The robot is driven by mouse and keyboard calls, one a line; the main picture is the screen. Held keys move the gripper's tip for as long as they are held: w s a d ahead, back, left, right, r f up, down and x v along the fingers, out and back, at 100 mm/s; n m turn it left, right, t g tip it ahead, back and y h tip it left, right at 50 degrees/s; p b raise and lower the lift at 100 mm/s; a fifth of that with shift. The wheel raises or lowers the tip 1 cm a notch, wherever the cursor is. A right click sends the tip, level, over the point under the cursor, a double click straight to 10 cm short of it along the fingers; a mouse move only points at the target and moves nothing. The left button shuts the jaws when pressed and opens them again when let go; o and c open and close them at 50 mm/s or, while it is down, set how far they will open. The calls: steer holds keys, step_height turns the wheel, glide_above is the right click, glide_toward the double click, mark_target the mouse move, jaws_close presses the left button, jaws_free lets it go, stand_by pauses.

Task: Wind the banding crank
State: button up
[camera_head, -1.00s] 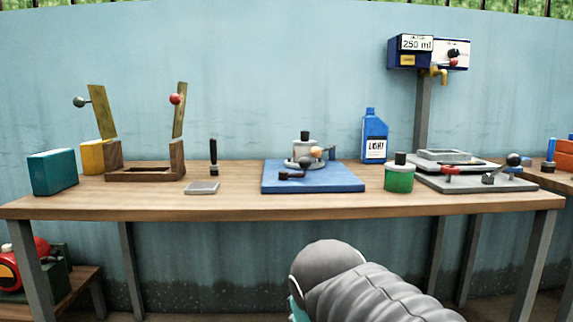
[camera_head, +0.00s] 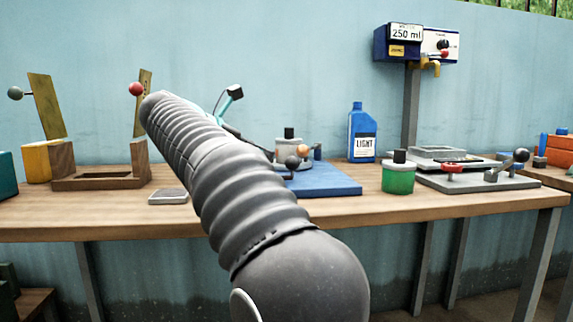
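A blue board (camera_head: 335,182) on the bench carries a small fixture with a dark-capped grey canister (camera_head: 289,147), an orange knob (camera_head: 303,150) and a dark ball knob (camera_head: 292,162). To its right, a grey plate (camera_head: 470,182) carries a lever with a dark ball end (camera_head: 520,155) and a red handle (camera_head: 452,166). I cannot tell for sure which of these is the banding crank. My gripper (camera_head: 230,108) shows only as teal and black parts behind my grey sleeved arm, up and left of the blue board. Its fingers are mostly hidden, and no contact shows.
A green canister (camera_head: 398,177) and a blue LIGHT bottle (camera_head: 361,135) stand right of the board. A wooden stand with two upright levers (camera_head: 100,182) is at left. A grey pad (camera_head: 168,197) lies near my arm. The bench front is mostly clear.

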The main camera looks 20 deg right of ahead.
mark_target(288, 161)
steer(key=b+x, duration=0.2)
steer(key=x, duration=1.1)
steer(key=shift+w+d, duration=0.2)
steer(key=shift+d, duration=0.1)
steer(key=shift+a, duration=0.1)
jaws_close()
